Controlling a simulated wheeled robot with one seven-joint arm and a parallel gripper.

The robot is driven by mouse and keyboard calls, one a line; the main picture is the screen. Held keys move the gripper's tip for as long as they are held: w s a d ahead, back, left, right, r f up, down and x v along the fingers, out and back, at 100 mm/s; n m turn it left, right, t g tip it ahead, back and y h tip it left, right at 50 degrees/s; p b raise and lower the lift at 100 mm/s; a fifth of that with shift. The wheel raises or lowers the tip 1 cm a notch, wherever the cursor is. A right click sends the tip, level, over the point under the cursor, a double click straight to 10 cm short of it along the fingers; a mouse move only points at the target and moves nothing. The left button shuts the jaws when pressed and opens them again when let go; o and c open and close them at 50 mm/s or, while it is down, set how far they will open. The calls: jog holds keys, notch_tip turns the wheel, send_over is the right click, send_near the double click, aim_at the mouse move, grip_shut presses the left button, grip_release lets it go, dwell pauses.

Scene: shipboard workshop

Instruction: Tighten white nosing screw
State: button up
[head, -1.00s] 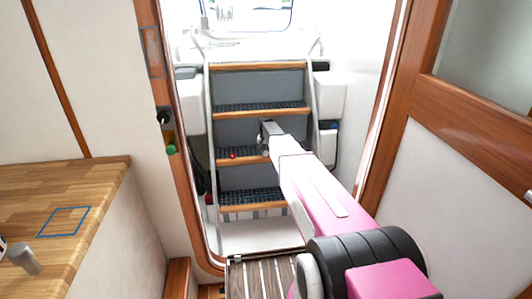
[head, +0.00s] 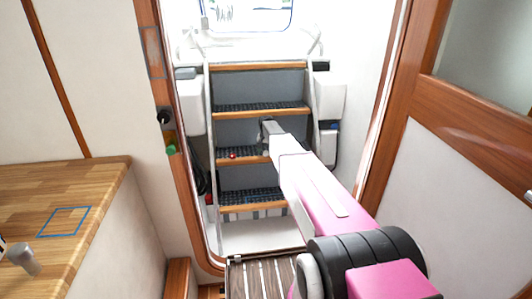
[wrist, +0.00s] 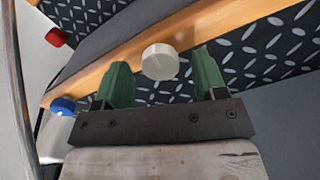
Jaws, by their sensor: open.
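In the wrist view the white nosing screw (wrist: 160,62) is a round white knob on the wooden nosing (wrist: 225,24) of a stair tread. My gripper (wrist: 162,76) is open, with one green finger on each side of the white screw in the picture. Gaps show on both sides, so neither finger appears to touch it; the depth between them is hard to tell. In the head view my gripper (head: 268,132) is at the middle steps, and the white screw is hidden there.
A blue knob (wrist: 62,106) sits on the nosing to the left, and a red knob (wrist: 56,37) is farther off; the red one also shows in the head view (head: 233,155). Handrails (head: 211,130) flank the stairs. A wooden counter (head: 95,190) is at left and a door (head: 460,180) at right.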

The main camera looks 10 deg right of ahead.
aim_at(266, 152)
notch_tip(266, 152, up, 10)
dwell(0.4)
dwell(0.5)
notch_tip(266, 152, down, 11)
jog(key=n, duration=1)
jog(key=shift+w+r, duration=0.1)
jog(key=shift+r, duration=0.05)
jog(key=c, duration=0.9)
